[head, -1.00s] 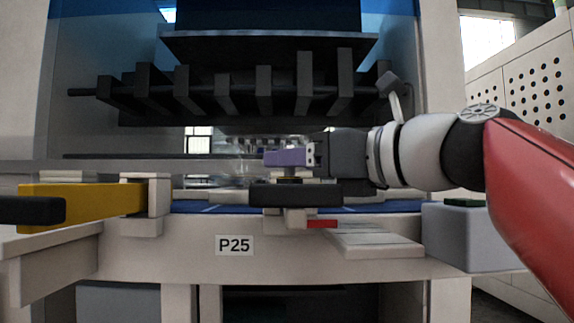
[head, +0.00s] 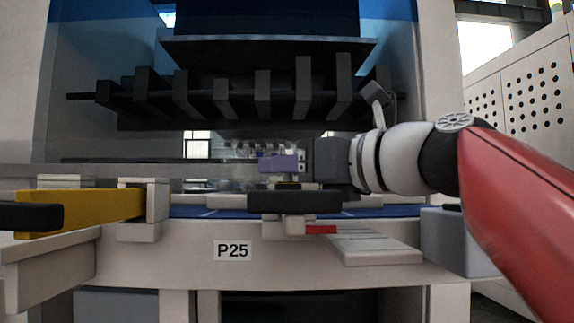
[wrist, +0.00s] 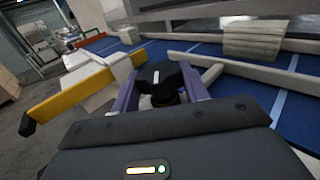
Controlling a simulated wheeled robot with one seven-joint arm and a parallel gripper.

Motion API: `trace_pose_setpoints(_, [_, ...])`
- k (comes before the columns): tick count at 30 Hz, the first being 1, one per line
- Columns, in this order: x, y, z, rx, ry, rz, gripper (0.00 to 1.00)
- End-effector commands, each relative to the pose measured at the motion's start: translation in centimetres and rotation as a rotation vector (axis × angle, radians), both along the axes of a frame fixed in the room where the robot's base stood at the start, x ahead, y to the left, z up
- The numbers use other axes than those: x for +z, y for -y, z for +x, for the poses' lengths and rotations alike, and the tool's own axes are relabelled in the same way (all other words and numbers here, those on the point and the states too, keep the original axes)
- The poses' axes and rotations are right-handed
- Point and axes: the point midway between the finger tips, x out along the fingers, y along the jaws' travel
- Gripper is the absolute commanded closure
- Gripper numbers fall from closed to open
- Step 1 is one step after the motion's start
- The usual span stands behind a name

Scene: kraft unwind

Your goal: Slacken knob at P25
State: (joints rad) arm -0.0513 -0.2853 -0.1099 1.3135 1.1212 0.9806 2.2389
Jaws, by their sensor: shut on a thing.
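The P25 label (head: 233,250) is on the pale front beam of the machine, below and left of my gripper. In the wrist view a dark lobed knob (wrist: 160,76) with a small white mark sits between the two purple fingers of my gripper (wrist: 160,90). The fingers are shut on the knob from both sides. In the head view my gripper (head: 280,165) reaches in from the right, above a dark bar on the beam. The knob is largely hidden there behind the purple finger.
A yellow lever (head: 95,208) with a dark grip sticks out at the left. A dark horizontal bar (head: 295,201) lies just below my gripper. A red tab (head: 321,230) and a pale plate (head: 370,246) are below. A grey box (head: 452,242) stands right. Dark slats hang above.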

Motion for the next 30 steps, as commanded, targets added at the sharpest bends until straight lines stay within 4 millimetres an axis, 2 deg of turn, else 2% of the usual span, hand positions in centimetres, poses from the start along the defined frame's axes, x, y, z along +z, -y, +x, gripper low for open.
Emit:
trace_pose_setpoints(8, [0.42, 0.04, 0.11, 0.117, -0.004, 0.001, 0.78])
trace_pose_setpoints(20, [0.87, 0.14, 0.43, 0.469, -0.008, 0.002, 0.78])
trace_pose_setpoints(30, [0.06, 0.21, 0.62, 0.741, -0.005, 0.001, 0.78])
